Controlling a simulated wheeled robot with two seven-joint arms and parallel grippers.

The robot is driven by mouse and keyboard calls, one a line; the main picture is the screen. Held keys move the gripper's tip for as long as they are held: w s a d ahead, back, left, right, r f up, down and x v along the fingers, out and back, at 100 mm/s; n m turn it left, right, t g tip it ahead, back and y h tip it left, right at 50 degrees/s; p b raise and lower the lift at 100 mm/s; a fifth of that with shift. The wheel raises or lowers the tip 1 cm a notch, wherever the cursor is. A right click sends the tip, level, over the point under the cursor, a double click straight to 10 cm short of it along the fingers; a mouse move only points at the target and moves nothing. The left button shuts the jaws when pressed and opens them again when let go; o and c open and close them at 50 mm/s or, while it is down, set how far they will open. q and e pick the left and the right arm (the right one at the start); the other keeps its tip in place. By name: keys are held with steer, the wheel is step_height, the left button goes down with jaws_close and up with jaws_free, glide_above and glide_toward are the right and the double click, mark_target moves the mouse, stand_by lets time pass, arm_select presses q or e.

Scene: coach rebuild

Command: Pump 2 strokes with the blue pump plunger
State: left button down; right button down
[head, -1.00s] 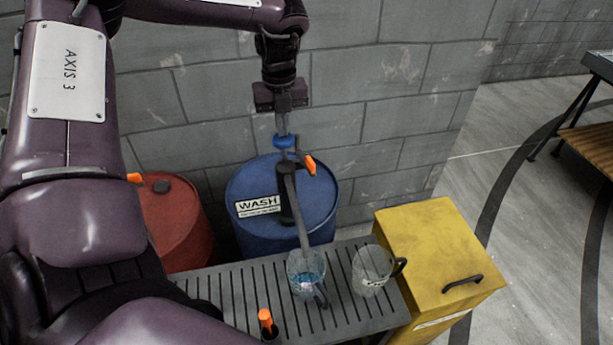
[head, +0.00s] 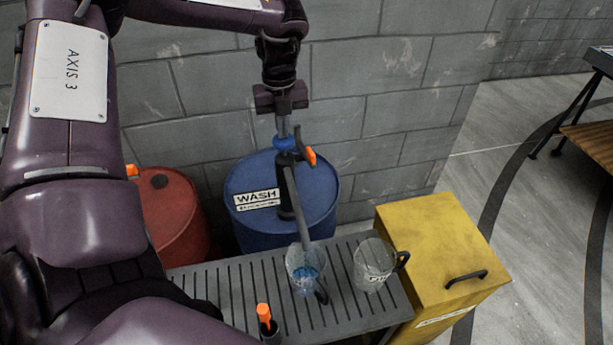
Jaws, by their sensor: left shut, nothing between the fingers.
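The blue plunger knob (head: 284,144) sits low, just above the dark pump head (head: 287,160) on the blue WASH drum (head: 318,196). My left gripper (head: 283,128) is shut and empty, pointing down with its fingertips at the top of the knob; they look to be touching it. The grey spout (head: 296,205) slopes down to a clear mug (head: 302,262) on the slatted bench, with some blue liquid in it. My right gripper is not in view.
A second clear mug (head: 373,262) stands on the slatted bench (head: 340,310). An orange-handled item (head: 263,312) is at its front edge. A red drum (head: 172,222) is left, a yellow cabinet (head: 430,235) right. A block wall stands close behind.

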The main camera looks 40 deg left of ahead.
arm_select(q)
steer(key=shift+s+f+b, duration=0.15)
steer(key=shift+f+b, duration=0.45)
steer(key=shift+f, duration=0.75)
steer(key=shift+r, duration=0.1)
steer(key=shift+r+p, duration=2.2)
steer(key=shift+r, duration=1.4)
step_height(320, 180, up, 6)
steer(key=p, duration=0.4)
